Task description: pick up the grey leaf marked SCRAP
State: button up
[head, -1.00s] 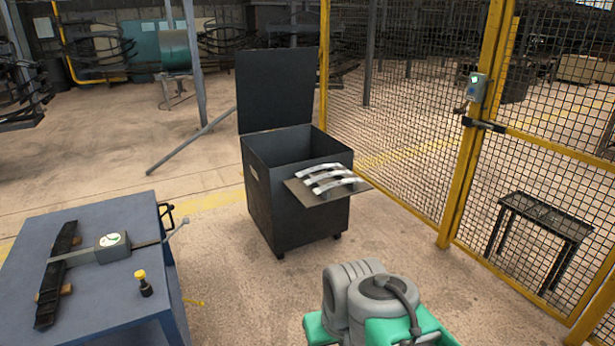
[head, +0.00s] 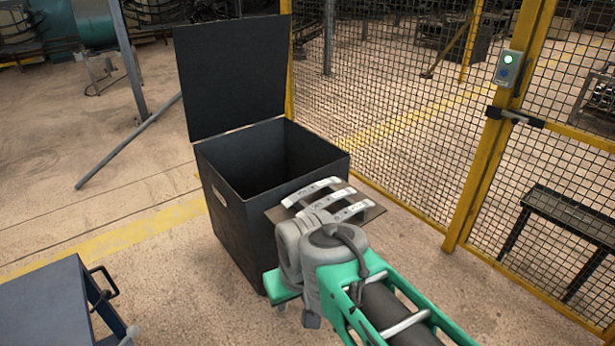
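Three curved silver-grey leaves (head: 312,191) lie side by side on a small shelf (head: 372,211) on the side of a dark open bin. Small dark marks show on them, but they are too small to read, so I cannot tell which one says SCRAP. My grey and green arm is in front of the shelf and covers its near left part and some of the leaves' lower ends. My gripper is not visible; its fingers are hidden behind or below the arm's links.
The dark bin (head: 232,225) stands open and looks empty, with its lid (head: 232,75) raised. A yellow-framed mesh fence (head: 375,90) runs behind and to the right. A low dark bench (head: 570,218) stands at right. A blue table (head: 45,305) is at lower left.

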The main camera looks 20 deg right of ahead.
aim_at(318, 205)
jog(key=i, duration=1.55)
jog(key=u, duration=1.25)
